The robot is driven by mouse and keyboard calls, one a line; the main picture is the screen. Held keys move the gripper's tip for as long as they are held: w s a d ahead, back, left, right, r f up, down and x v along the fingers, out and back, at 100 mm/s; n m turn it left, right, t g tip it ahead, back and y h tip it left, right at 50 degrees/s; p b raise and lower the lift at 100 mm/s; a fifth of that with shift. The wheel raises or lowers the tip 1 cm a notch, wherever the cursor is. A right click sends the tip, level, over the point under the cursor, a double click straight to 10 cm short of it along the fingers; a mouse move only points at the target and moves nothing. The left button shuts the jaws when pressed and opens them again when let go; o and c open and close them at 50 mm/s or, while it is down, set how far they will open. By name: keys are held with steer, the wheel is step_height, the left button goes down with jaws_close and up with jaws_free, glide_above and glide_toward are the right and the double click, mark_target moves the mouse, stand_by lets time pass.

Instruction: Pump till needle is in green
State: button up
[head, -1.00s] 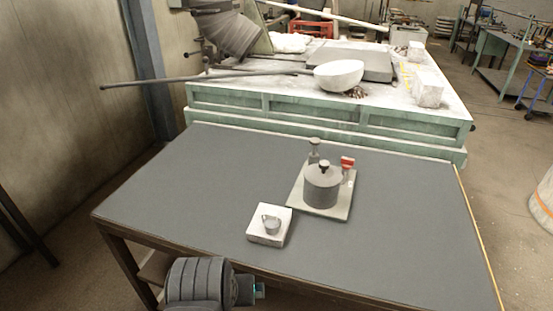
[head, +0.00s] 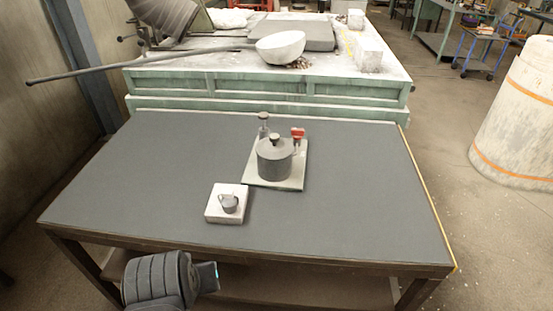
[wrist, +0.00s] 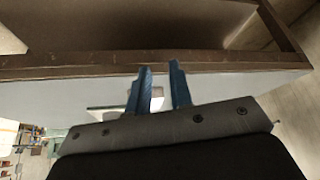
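A dark grey pot-like device with a knobbed lid (head: 274,158) stands on a pale base plate (head: 262,183) on the grey table. A needle or green zone is too small to make out. A small grey cup (head: 229,204) sits on a white square block (head: 213,217) in front and to the left. My gripper shows in the wrist view with two blue fingers (wrist: 159,86) apart and nothing between them, away from the device.
The table (head: 130,180) has wide bare areas left and right of the objects. Behind it a green-sided bench (head: 270,88) holds a large white ladle bowl (head: 281,47) with a long handle reaching left. A pale barrel (head: 520,120) stands at right.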

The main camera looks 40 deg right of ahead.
jaws_close()
stand_by(1.1)
